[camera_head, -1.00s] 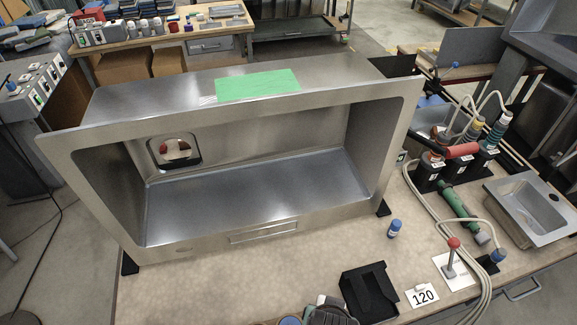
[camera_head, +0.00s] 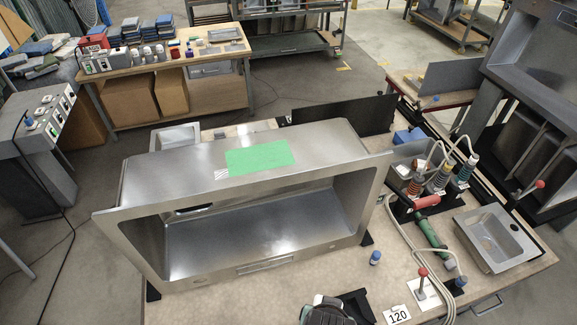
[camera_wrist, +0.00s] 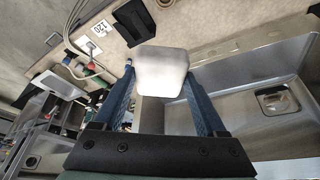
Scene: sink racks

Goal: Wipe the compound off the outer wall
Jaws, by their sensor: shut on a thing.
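A large steel sink (camera_head: 140,170) stands on its side on the bench, its open basin facing me. Its upper outer wall carries a flat green patch (camera_head: 260,157). White streaks (camera_head: 221,174), which look like the compound, lie at the left edge of the patch. In the wrist view my gripper (camera_wrist: 160,85) has its two blue fingers shut on a white block-like pad (camera_wrist: 162,66). The pad is clear of the sink wall, and part of the sink (camera_wrist: 245,75) shows behind it.
A black tray (camera_head: 357,305) and a card marked 120 (camera_head: 398,315) lie at the bench front. A blue-capped bottle (camera_head: 375,258), a red-knobbed lever (camera_head: 423,285), hoses, a green tool (camera_head: 430,233) and a small sink (camera_head: 487,228) stand on the right.

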